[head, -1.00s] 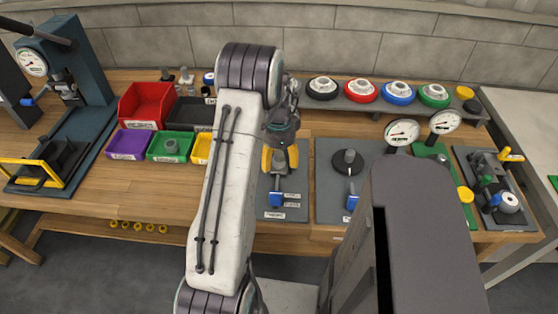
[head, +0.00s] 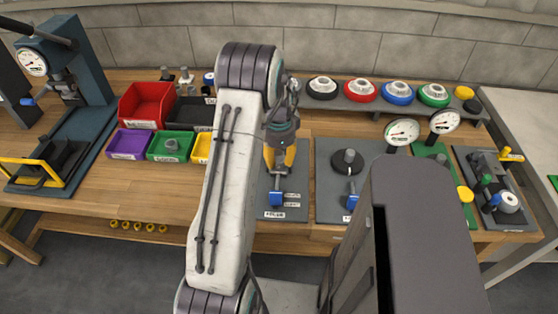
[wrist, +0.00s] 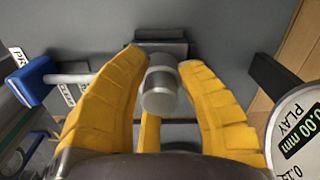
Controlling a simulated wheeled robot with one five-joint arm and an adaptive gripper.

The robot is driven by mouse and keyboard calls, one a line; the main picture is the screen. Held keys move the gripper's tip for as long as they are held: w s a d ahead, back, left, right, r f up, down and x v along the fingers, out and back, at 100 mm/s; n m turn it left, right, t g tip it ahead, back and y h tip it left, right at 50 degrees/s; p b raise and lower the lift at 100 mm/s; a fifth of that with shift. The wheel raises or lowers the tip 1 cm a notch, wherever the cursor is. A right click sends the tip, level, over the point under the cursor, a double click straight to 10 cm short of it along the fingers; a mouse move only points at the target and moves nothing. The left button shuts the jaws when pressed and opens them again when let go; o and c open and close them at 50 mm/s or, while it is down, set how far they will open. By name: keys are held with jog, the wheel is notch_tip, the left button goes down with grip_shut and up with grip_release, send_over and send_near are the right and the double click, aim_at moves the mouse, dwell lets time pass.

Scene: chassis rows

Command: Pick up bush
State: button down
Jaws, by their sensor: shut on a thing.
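The bush (wrist: 160,88) is a small grey metal cylinder with a lighter band, seen between my yellow fingers in the wrist view. My gripper (wrist: 162,62) is shut on it, with a finger on either side. In the head view my gripper (head: 280,160) points down over the left grey plate (head: 292,205), and the bush is hidden there by the fingers. The bush's lower end is close to a metal fixture on the plate; I cannot tell whether they touch.
A blue-handled clamp (head: 276,198) is just in front of my gripper. A second plate (head: 330,210) with a black round post is on the right. A green bin (head: 171,146) holds a grey part. Dial gauges (head: 402,132) stand farther right. Bare wood lies left of my arm.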

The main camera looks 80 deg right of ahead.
aim_at(279, 152)
jog(key=shift+r, duration=0.4)
notch_tip(279, 152, up, 3)
jog(key=shift+d+r, duration=0.1)
jog(key=s+a+r+b, duration=0.1)
jog(key=s+a+r, duration=0.4)
jog(key=s, duration=0.5)
jog(key=shift+s+a+r, duration=0.25)
jog(key=shift+r, duration=0.7)
jog(key=shift+r, duration=0.2)
jog(key=shift+r+p, duration=2.5)
jog(key=shift+r, duration=0.45)
jog(key=shift+f, duration=0.1)
